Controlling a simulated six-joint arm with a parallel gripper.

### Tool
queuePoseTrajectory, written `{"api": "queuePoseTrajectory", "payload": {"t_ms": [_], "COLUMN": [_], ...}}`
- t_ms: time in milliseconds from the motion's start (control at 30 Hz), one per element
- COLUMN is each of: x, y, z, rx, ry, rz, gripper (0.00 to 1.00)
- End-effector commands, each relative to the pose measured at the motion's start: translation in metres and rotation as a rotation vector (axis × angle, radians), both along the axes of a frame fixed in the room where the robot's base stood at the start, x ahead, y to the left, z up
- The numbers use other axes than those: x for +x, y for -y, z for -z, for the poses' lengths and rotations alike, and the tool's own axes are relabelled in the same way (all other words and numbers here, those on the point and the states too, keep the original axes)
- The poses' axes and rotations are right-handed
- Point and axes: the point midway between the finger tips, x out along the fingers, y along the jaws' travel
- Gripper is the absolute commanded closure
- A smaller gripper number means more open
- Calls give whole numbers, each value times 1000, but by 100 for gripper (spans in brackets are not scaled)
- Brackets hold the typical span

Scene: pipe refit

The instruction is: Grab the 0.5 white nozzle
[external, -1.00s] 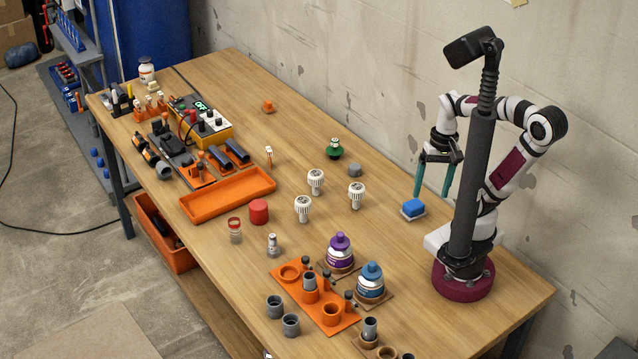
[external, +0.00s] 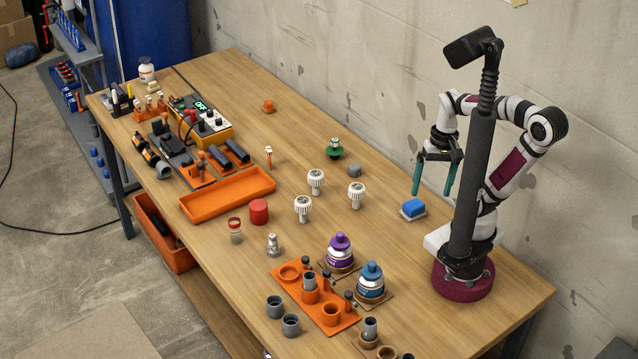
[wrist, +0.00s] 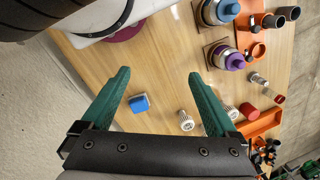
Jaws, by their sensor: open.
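Three white nozzles with ribbed round heads stand on the wooden table: a back one (external: 316,181), a front one (external: 303,208) and a right one (external: 356,194). I cannot read any size mark, so I cannot tell which is the 0.5. In the wrist view, one white nozzle (wrist: 186,120) shows between the fingers near the right one, and another (wrist: 231,112) lies just beyond that finger. The third is not clear there. My gripper (external: 432,192) is open and empty, with teal fingers pointing down above the table, to the right of the nozzles. Its fingers also frame the wrist view (wrist: 160,74).
A blue sponge-like block (external: 413,207) lies below my gripper. A green-based part (external: 334,149) and a grey piece (external: 355,170) stand behind the nozzles. Purple (external: 340,250) and blue (external: 370,281) bottles stand in front. An orange tray (external: 228,196) lies left.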

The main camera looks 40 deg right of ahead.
Motion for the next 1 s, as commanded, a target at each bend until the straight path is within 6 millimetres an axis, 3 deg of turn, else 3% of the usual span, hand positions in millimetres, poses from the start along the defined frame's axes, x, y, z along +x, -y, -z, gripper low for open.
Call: {"api": "queuePoseTrajectory", "payload": {"t_ms": [167, 367, 533, 667, 800, 900, 933, 1000], "x": [1, 58, 120, 176, 238, 267, 271, 269], "y": [0, -7, -27, -59, -112, -157, -165, -158], "z": [-48, -29, -18, -14, -20, -35, -29, 39], "rx": [-1, -38, -61, -75, -98, -135, -148, -151], "ry": [10, 184, 395, 616, 947, 1227, 1282, 1255], "rz": [1, -165, -308, -423, -548, -629, -647, -641], "gripper": [6, 6, 6, 6, 6, 6, 6, 6]}}
